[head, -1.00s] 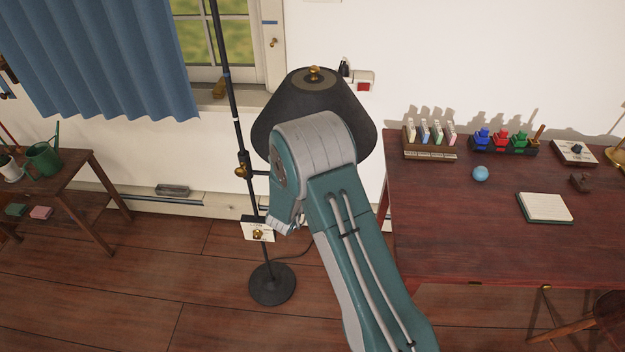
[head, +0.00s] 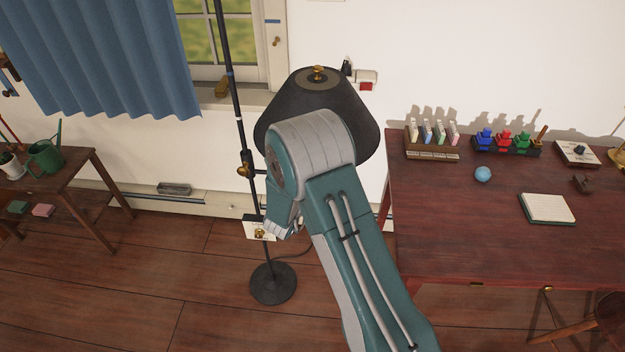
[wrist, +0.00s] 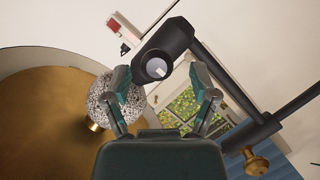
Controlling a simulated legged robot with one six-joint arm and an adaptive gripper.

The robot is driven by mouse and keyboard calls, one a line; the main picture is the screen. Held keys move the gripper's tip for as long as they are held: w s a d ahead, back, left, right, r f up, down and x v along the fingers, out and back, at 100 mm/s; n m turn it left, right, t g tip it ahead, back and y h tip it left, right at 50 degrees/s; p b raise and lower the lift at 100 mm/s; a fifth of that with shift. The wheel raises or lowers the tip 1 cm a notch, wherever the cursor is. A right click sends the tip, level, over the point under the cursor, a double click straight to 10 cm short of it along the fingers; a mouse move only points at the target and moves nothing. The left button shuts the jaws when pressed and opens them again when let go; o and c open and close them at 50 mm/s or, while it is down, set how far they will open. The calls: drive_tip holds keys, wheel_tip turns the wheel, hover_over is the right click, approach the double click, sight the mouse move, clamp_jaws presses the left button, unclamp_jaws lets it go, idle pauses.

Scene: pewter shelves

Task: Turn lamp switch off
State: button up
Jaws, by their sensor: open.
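A black floor lamp stands by the window, with a dark shade (head: 318,88), a thin pole (head: 235,115) and a round base (head: 273,284). The wrist view looks up under the shade at its gold inside (wrist: 45,120) and a round speckled bulb (wrist: 103,98). A black fitting (wrist: 178,35) beside the bulb carries a pale round knob (wrist: 156,68), possibly the switch. My gripper (wrist: 160,76) is open, its fingers either side of the knob in the picture; I cannot tell if they touch it.
A brass clamp knob (wrist: 255,165) shows in the wrist view. A wall box with a red part (head: 366,86) is behind the shade. A desk (head: 450,230) stands right; a plant table (head: 75,165) stands left.

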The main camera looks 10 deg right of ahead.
drive_tip(key=v, duration=1)
drive_tip(key=shift+a, duration=0.25)
drive_tip(key=shift+s, duration=0.15)
